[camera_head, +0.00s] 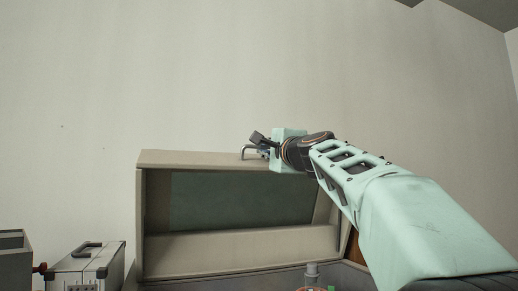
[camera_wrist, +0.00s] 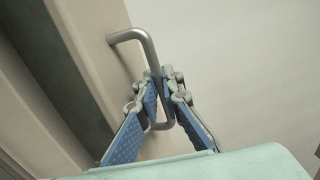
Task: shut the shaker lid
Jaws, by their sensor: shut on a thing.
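The shaker is a large beige box-like body in the head view, and its lid (camera_head: 205,158) appears raised, with a pale top edge and a dark greenish panel (camera_head: 240,200) below it. A grey metal bar handle (camera_wrist: 128,36) stands out from the beige surface (camera_wrist: 85,35) in the wrist view. My gripper (camera_head: 262,150) is at the lid's top edge, right of its middle. In the wrist view my gripper (camera_wrist: 166,80) has its blue-padded fingers shut on the handle, one on each side. The fingers hide part of the bar.
A silver case (camera_head: 85,270) with a dark handle and a grey open box (camera_head: 14,262) stand at the lower left. The wall behind is bare, with free room above.

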